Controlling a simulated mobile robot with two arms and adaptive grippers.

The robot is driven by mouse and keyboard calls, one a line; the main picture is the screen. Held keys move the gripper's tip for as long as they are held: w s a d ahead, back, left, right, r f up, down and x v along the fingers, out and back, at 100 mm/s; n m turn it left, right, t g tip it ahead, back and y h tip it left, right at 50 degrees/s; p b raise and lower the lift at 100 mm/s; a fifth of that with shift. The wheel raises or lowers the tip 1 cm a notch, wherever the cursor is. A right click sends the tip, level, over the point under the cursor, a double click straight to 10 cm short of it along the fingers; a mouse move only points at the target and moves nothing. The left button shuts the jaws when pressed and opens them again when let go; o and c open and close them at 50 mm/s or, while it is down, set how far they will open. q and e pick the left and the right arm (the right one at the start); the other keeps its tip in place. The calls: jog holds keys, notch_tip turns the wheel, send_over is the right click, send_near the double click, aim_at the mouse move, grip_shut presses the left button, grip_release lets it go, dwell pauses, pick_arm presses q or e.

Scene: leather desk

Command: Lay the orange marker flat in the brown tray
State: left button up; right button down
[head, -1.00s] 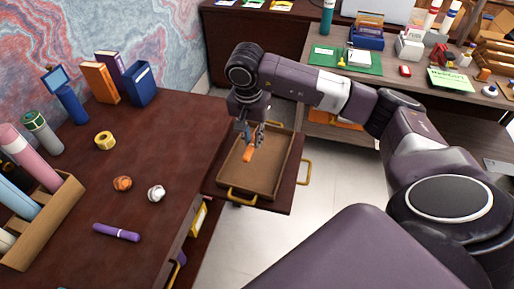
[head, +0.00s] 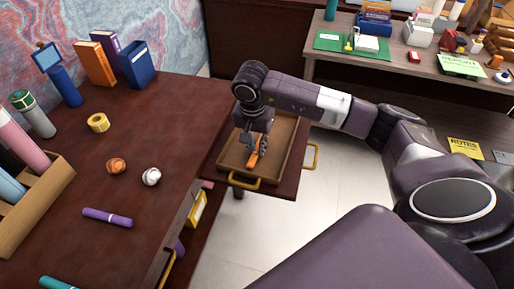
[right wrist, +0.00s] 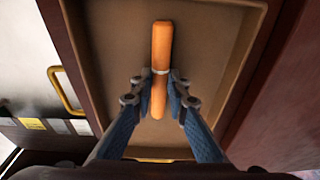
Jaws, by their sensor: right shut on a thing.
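The orange marker (head: 254,150) is in my right gripper (head: 257,146), over the floor of the brown tray (head: 231,163). In the right wrist view the marker (right wrist: 160,55) lies lengthwise along the tray (right wrist: 210,60), with the two fingertips (right wrist: 160,92) closed on its sides around a pale band. It looks flat or nearly so, inside the tray walls. I cannot tell whether it touches the tray floor. My left gripper is not in view.
A cluttered shelf (head: 410,75) stands at the back right.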

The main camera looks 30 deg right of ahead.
aim_at(255, 153)
jog(key=shift+f, duration=0.2)
jog(key=c, duration=1.9)
grip_release()
jog(key=shift+r, duration=0.1)
jog(key=r+p, duration=0.2)
jog(key=r, duration=0.2)
jog(key=a+r+p, duration=0.1)
jog(key=r+p, duration=0.1)
jog(key=r, duration=0.2)
jog(key=s+r+p, duration=0.1)
jog(key=r+p, duration=0.2)
jog(key=r, duration=0.1)
jog(key=shift+a+r, duration=0.1)
jog(key=shift+a, duration=0.1)
